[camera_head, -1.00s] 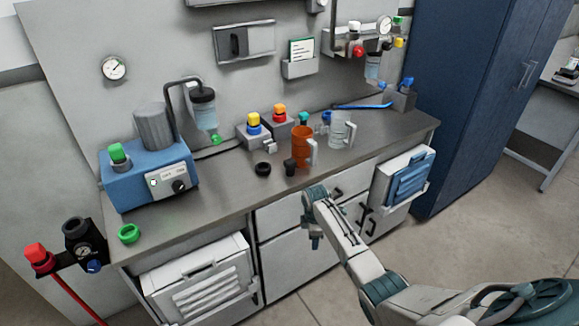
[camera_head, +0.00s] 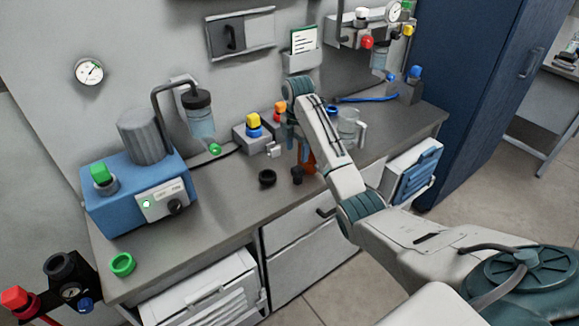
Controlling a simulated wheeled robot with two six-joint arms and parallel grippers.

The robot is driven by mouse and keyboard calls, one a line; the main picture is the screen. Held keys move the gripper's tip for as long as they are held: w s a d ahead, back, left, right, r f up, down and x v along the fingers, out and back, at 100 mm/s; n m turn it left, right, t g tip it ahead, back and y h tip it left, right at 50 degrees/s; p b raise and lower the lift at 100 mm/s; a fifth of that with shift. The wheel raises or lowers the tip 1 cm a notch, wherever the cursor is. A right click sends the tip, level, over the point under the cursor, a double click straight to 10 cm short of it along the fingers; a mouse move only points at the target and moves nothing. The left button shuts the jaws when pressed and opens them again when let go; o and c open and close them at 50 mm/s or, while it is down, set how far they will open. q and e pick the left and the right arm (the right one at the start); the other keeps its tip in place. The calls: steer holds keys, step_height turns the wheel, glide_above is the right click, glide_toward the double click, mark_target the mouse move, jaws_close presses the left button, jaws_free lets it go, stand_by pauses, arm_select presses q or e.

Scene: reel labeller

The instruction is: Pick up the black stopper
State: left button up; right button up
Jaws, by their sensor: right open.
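The black stopper (camera_head: 297,175) stands on the grey counter, a small dark plug near the front edge. The orange mug (camera_head: 309,162) is just behind it, mostly hidden by my right arm. My right gripper (camera_head: 297,150) points down from the wrist over the counter, behind and above the stopper and in front of the mug. It is open and apart from the stopper; its fingertips are small and hard to make out. My left gripper is not in view.
A black ring (camera_head: 267,178) lies left of the stopper. A clear jug (camera_head: 350,128) stands right of my arm. Boxes with yellow and orange knobs (camera_head: 253,122) stand behind. A blue machine (camera_head: 135,195) and green ring (camera_head: 122,264) are left. The front counter between is clear.

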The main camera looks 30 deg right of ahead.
mark_target(297, 168)
steer(key=f, duration=0.2)
steer(key=s+f, duration=0.1)
steer(key=f, duration=0.1)
steer(key=shift+w+f+p, duration=0.2)
steer(key=shift+f+p, duration=0.3)
steer(key=shift+f, duration=0.2)
step_height(297, 168, down, 4)
steer(key=shift+w+r+p, duration=0.15)
steer(key=shift+r+p, duration=0.05)
steer(key=shift+p, duration=0.65)
steer(key=shift+f, duration=0.65)
steer(key=c, duration=1.1)
steer(key=shift+o, duration=0.2)
